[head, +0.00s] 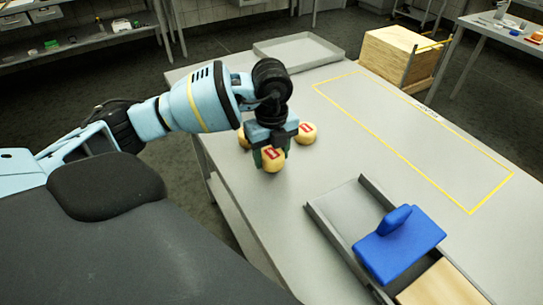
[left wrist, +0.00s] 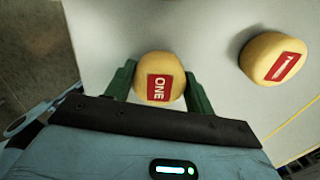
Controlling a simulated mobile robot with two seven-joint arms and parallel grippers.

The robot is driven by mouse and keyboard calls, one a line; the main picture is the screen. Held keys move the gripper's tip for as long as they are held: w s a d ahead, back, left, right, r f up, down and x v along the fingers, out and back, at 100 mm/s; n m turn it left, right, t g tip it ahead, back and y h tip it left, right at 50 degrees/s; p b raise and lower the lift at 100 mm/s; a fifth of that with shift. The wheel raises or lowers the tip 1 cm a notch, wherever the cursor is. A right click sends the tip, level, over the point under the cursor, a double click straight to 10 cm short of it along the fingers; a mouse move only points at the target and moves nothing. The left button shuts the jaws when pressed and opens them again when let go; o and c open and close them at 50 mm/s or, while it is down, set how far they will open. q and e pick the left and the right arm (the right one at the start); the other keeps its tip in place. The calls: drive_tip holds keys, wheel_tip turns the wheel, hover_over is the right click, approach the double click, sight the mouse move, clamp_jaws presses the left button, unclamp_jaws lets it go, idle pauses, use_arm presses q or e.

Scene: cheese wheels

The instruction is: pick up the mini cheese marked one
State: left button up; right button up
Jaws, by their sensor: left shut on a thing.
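A small round yellow cheese with a red label reading "ONE" (left wrist: 157,64) sits between the green fingers of my left gripper (left wrist: 158,90) in the left wrist view. The left gripper is shut on it. In the head view the held cheese (head: 272,163) shows below my left gripper (head: 272,150), near the table's left edge. I cannot tell whether it touches the table. A second mini cheese with a red label marked "1" (left wrist: 274,57) lies apart to the right; it also shows in the head view (head: 307,134). My right gripper is out of view.
Another yellow cheese (head: 242,140) is partly hidden behind my left gripper. A grey tray (head: 330,48) lies at the table's far end. A yellow-outlined area (head: 415,135) is empty. A grey open-topped holder (head: 325,217) with a blue handled block (head: 400,245) stands nearer, at right.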

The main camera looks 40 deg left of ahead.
use_arm(q)
wheel_tip(320, 180, up, 3)
drive_tip(key=shift+f, duration=0.15)
drive_tip(key=s+d+r, duration=0.1)
drive_tip(key=s+d, duration=0.3)
drive_tip(key=s, duration=1.1)
drive_tip(key=shift+s+r, duration=0.15)
drive_tip(key=shift+s, duration=0.1)
